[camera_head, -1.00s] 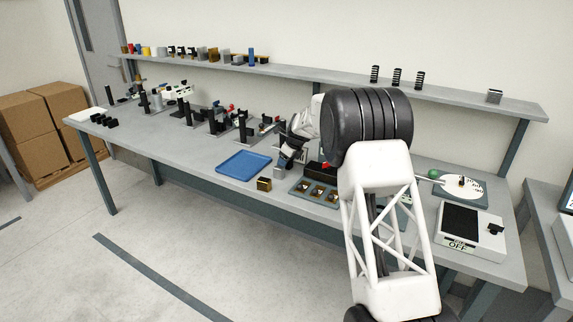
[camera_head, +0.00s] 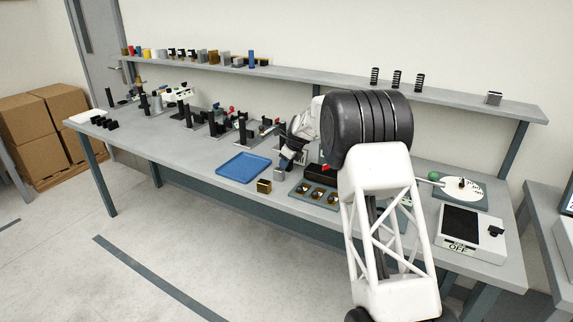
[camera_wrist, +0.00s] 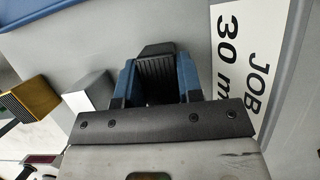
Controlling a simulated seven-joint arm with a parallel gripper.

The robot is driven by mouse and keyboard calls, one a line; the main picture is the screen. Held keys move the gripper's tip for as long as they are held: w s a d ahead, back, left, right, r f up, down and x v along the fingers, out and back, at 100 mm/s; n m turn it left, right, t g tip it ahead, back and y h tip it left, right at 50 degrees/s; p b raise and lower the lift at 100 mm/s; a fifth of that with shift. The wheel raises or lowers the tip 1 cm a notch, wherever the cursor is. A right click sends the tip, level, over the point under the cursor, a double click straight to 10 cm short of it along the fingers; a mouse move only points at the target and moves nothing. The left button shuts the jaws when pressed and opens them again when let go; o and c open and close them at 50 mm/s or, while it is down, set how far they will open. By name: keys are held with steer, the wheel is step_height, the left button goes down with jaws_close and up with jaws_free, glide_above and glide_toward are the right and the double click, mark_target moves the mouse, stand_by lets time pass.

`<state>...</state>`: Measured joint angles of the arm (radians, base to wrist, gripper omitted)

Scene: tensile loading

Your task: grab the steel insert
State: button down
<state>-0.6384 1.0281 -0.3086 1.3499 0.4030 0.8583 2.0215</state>
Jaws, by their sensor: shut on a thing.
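My gripper (camera_wrist: 157,82) shows in the wrist view with two blue fingers on either side of a dark ribbed piece (camera_wrist: 156,68). It is shut on this piece; I cannot tell whether it is the steel insert. A plain light grey block (camera_wrist: 88,92) stands apart, left of the fingers, with a gold block (camera_wrist: 30,98) farther left. In the head view my gripper (camera_head: 286,160) is low over the bench, just above the grey block (camera_head: 279,174). The gold block (camera_head: 264,186) is beside it. My arm hides part of the bench.
A blue tray (camera_head: 244,167) lies left of the gripper. A holder with several pockets (camera_head: 296,193) lies to its right. A white card reading JOB (camera_wrist: 232,35) is right of the fingers. Black fixtures (camera_head: 242,130) stand along the bench behind.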

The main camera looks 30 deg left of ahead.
steer(key=shift+r, duration=5.05)
